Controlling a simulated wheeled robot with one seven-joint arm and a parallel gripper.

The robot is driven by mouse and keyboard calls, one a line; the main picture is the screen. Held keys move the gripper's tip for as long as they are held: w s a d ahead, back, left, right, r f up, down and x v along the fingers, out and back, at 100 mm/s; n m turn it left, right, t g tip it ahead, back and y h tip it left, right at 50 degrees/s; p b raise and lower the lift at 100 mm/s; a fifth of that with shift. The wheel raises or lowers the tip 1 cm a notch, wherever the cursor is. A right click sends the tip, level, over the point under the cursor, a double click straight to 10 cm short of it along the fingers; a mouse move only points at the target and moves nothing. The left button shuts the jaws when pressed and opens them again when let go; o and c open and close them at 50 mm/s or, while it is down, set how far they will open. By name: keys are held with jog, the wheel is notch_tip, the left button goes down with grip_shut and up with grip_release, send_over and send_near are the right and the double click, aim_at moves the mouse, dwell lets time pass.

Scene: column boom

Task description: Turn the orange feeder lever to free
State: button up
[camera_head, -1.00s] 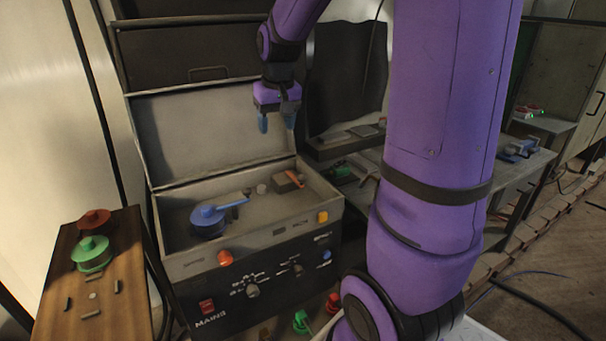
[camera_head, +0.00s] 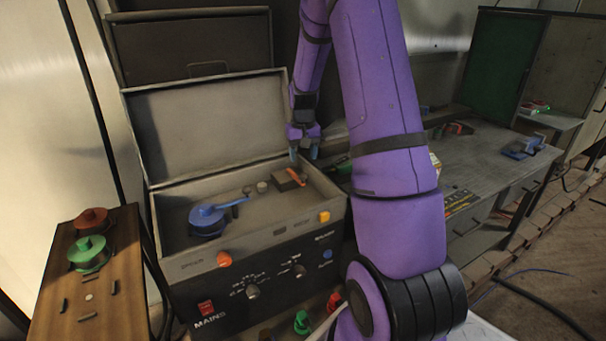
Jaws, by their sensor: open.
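The orange feeder lever (camera_head: 296,177) is a small bar on a dark block (camera_head: 286,181) inside the open grey box, near its back right corner. My gripper (camera_head: 304,154) points down with its blue fingertips apart, just above and slightly right of the lever. It is open and holds nothing. I cannot tell the exact gap between the fingertips and the lever.
A blue round lever (camera_head: 207,219) sits in the box's left part. The raised lid (camera_head: 210,127) stands behind. An orange knob (camera_head: 224,259) and yellow button (camera_head: 324,216) are on the front. A wooden board (camera_head: 110,285) with red and green knobs stands left.

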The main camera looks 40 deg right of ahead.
aim_at(303, 173)
notch_tip(303, 173, down, 7)
jog(key=shift+f, duration=0.15)
dwell(0.4)
grip_shut()
